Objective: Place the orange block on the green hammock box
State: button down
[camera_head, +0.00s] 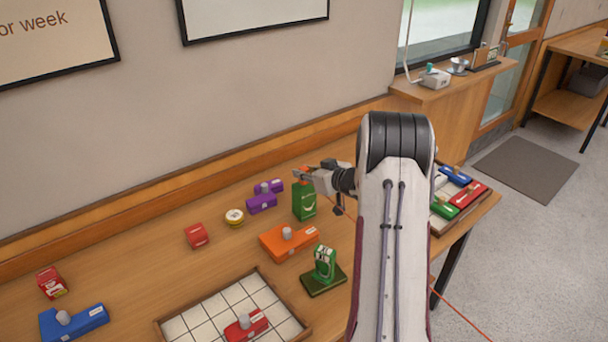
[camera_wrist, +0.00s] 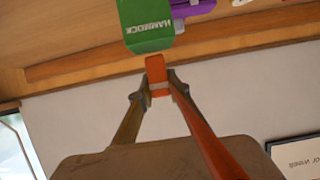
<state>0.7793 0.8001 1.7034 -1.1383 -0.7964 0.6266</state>
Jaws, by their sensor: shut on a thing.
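The green hammock box (camera_head: 304,203) stands upright on the wooden table, near the wall side. It also shows at the top of the wrist view (camera_wrist: 146,28), with "HAMMOCK" lettering on its face. My gripper (camera_head: 304,174) is at the top of the box and shut on a small orange block (camera_wrist: 156,68). The block sits between the fingertips, its end close to the box. I cannot tell whether block and box touch. In the head view only a bit of the block shows.
A larger orange piece with a grey knob (camera_head: 274,243) and a green item on a dark base (camera_head: 323,279) are in front. Purple pieces (camera_head: 262,203), a yellow tin (camera_head: 234,219) and a red box (camera_head: 197,235) are left. A tiled tray (camera_head: 205,308) is nearer.

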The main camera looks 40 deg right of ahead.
jog(key=shift+f, duration=0.4)
jog(key=shift+f, duration=0.15)
jog(key=c, duration=1.9)
grip_release()
jog(key=shift+s+r, duration=0.4)
jog(key=shift+s, duration=0.1)
jog(key=v, duration=1.1)
jog(key=shift+w+r, duration=0.1)
